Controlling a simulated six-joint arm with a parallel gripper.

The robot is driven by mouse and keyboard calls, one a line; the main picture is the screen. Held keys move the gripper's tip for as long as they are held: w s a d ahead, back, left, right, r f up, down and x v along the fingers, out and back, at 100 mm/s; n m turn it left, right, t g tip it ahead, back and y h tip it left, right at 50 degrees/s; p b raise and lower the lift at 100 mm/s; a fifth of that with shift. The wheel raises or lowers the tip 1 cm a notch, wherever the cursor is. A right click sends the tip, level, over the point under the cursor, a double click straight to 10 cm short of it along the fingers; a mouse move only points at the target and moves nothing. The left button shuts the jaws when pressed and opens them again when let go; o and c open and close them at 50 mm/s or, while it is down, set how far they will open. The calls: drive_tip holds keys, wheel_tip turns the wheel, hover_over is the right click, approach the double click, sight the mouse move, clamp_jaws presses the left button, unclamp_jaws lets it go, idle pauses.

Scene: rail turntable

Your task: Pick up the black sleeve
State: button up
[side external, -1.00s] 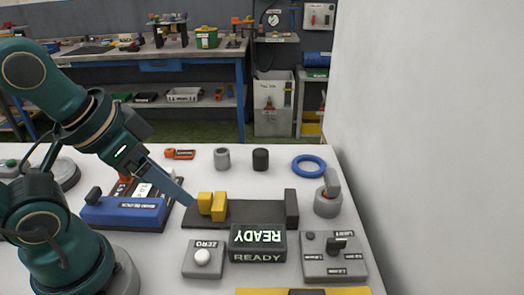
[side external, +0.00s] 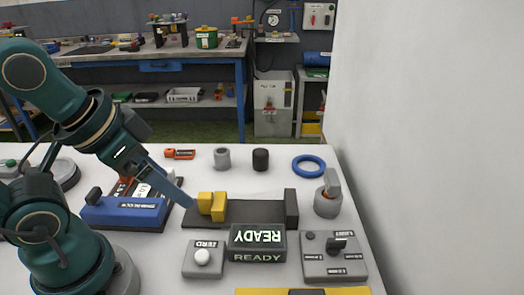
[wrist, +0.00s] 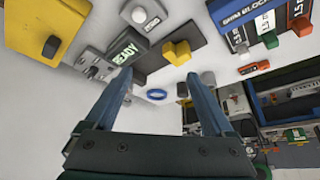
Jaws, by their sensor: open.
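The black sleeve (side external: 260,159) stands upright on the white table, behind the dark plate, in the side external view. In the wrist view it shows small and dark (wrist: 183,89), beyond my gripper's fingers. My gripper (wrist: 159,76) is open, with nothing between its two blue fingers. In the side external view my gripper (side external: 188,200) is left of and nearer the camera than the sleeve, clearly apart from it. Its fingertips appear close to the yellow block; I cannot tell whether they touch.
A grey sleeve (side external: 222,159) stands just left of the black one, and a blue ring (side external: 309,166) lies to its right. The yellow block (side external: 219,207) sits on the dark plate (side external: 255,212). A READY box (side external: 258,243) is in front. A wall rises at the right.

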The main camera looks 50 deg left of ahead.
drive_tip(key=w+a+r+m+y, duration=0.1)
drive_tip(key=w+a+m+y, duration=0.35)
drive_tip(key=a, duration=0.35)
drive_tip(key=w+a+r+m+y, duration=0.1)
drive_tip(key=w+a+m+y, duration=0.2)
drive_tip(key=a+m+y, duration=0.45)
drive_tip(key=m+t+h, duration=0.5)
drive_tip(key=m+t, duration=0.2)
drive_tip(key=m, duration=1)
hover_over(258, 157)
drive_tip(key=s, duration=0.2)
wheel_tip(258, 157, down, 10)
drive_tip(key=shift+m+h, duration=0.5)
drive_tip(key=shift+m, duration=0.2)
drive_tip(key=f, duration=0.3)
drive_tip(key=d+f, duration=0.1)
drive_tip(key=shift+s+f, duration=0.1)
drive_tip(key=shift+f, duration=0.3)
drive_tip(key=shift+f+g, duration=0.2)
drive_tip(key=shift+g, duration=0.1)
drive_tip(key=shift+x, duration=2.45)
